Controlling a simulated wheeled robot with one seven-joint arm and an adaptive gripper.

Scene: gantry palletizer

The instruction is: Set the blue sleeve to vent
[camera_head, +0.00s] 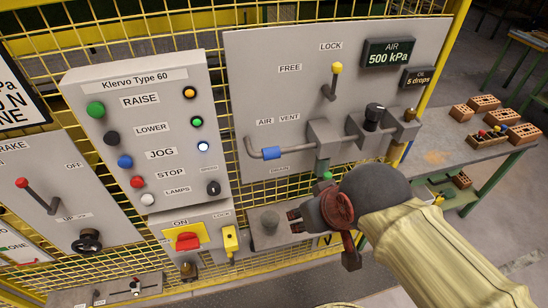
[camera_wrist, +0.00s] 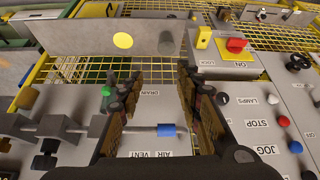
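The blue sleeve (camera_head: 271,153) sits around a grey horizontal pipe (camera_head: 254,148) on the right-hand panel. It is below the AIR and VENT labels, closer under AIR in the head view, and above the DRAIN label. In the wrist view, which is upside down, the sleeve (camera_wrist: 166,130) shows between my two fingers but beyond them, with the panel behind. My gripper (camera_head: 298,218) is open and empty, below and slightly right of the sleeve in the head view, in front of the panel's lower edge. No contact with the sleeve shows.
A green button (camera_head: 328,176), a grey valve block (camera_head: 325,138) and a black knob (camera_head: 374,112) are close by. A yellow-tipped lever (camera_head: 335,70) is above. The Klervo button box (camera_head: 150,130) stands left, with a red switch (camera_head: 187,241) below. Yellow mesh surrounds the panels.

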